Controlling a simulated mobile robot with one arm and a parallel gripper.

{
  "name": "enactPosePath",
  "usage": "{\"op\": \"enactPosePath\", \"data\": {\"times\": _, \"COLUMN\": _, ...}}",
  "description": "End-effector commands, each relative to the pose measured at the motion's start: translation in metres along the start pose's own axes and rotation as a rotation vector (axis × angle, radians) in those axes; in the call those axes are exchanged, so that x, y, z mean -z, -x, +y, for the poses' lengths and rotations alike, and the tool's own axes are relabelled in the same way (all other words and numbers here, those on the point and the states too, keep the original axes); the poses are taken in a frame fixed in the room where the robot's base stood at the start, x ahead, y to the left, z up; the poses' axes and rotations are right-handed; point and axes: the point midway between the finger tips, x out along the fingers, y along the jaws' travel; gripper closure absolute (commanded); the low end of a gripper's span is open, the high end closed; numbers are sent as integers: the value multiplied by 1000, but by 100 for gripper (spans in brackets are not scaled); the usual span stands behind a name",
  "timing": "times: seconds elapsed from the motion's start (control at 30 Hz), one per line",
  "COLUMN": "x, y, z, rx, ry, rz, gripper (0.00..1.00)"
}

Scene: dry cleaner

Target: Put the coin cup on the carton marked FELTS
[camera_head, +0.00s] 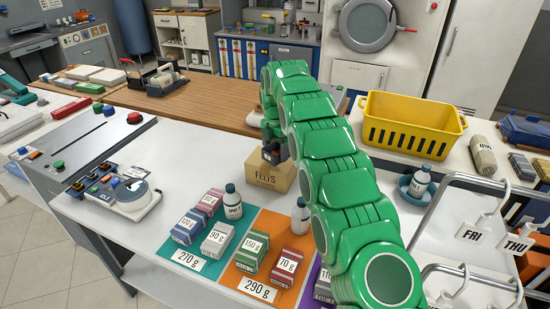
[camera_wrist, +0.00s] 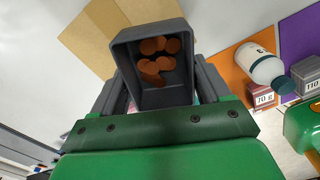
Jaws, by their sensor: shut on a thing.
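The coin cup (camera_wrist: 124,50) is a dark grey square cup with several copper coins inside. My gripper (camera_wrist: 157,92) is shut on it, one finger on each side. In the head view the cup (camera_head: 271,153) is partly hidden by my gripper (camera_head: 270,138) and shows at the top of the tan carton marked FELTS (camera_head: 262,183). The carton's tan top (camera_wrist: 95,30) shows beyond the cup in the wrist view. I cannot tell whether the cup touches the carton or hangs just above it.
In front of the carton are a teal mat (camera_head: 190,262) and an orange mat (camera_head: 248,284) with small boxes and white bottles. A yellow crate (camera_head: 412,105) stands to the right.

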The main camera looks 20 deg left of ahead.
Motion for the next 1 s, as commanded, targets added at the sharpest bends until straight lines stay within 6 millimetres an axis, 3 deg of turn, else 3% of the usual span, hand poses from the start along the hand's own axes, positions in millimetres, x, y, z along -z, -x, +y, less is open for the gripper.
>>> {"op": "enactPosePath", "data": {"times": 0.53, "x": -4, "y": -12, "z": 7, "rx": 2, "ry": 1, "rz": 1, "gripper": 57}}
{"op": "enactPosePath", "data": {"times": 1.0, "x": -4, "y": -42, "z": 6, "rx": 4, "ry": 1, "rz": 2, "gripper": 57}}
